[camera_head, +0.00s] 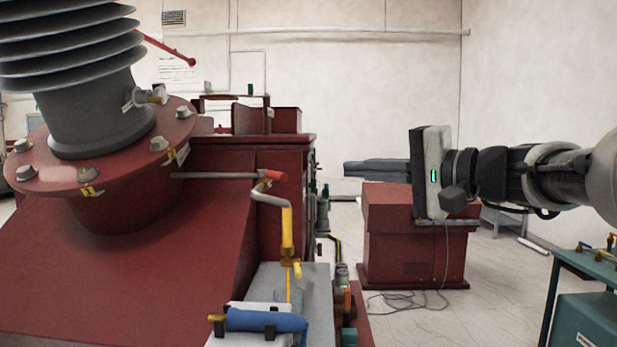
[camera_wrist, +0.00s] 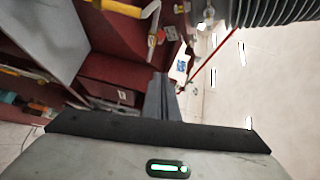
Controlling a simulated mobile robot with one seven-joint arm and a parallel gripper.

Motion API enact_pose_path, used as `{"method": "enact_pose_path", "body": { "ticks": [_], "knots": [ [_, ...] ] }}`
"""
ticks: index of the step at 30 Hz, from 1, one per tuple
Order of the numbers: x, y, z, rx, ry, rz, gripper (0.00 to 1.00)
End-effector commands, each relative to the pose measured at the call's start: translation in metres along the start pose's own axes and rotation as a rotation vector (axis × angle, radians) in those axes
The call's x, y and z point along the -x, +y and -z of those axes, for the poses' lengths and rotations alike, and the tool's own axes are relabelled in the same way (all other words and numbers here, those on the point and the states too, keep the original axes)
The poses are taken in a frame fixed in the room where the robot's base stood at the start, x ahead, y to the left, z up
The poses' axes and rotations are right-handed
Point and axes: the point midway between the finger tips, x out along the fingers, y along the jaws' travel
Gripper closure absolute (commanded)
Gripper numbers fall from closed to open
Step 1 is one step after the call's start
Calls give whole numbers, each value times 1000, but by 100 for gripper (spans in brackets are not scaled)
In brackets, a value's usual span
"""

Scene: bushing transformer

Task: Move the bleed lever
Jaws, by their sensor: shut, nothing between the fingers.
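My gripper (camera_head: 348,169) is shut and empty, held in the air right of the red transformer tank and pointing left. In the wrist view its fingers (camera_wrist: 162,90) are together. A thin lever with a red grip (camera_head: 275,176) sits at the tank's near corner, above a bent grey pipe with a yellow sleeve (camera_head: 287,228). The gripper is apart from it, to its right. A long red rod with a rounded end (camera_head: 170,50) shows at upper left behind the grey bushing (camera_head: 95,110). I cannot tell for sure which is the bleed lever.
The red transformer tank (camera_head: 110,265) fills the left. A red cabinet (camera_head: 415,240) stands behind the gripper, with loose cable on the floor. A teal bench (camera_head: 590,265) is at right. Open air lies between gripper and tank.

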Motion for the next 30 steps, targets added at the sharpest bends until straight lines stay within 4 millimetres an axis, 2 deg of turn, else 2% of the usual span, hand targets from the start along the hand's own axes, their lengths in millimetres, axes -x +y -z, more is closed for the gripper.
{"method": "enact_pose_path", "body": {
  "ticks": [5,8,20,24,30],
  "knots": [
    [-9,3,7,60,-10,4,100],
    [-22,2,6,59,-12,4,100],
    [-105,1,5,56,-11,3,100],
    [-108,3,-18,58,-10,4,100],
    [-111,4,-32,57,-8,3,100]
  ]
}}
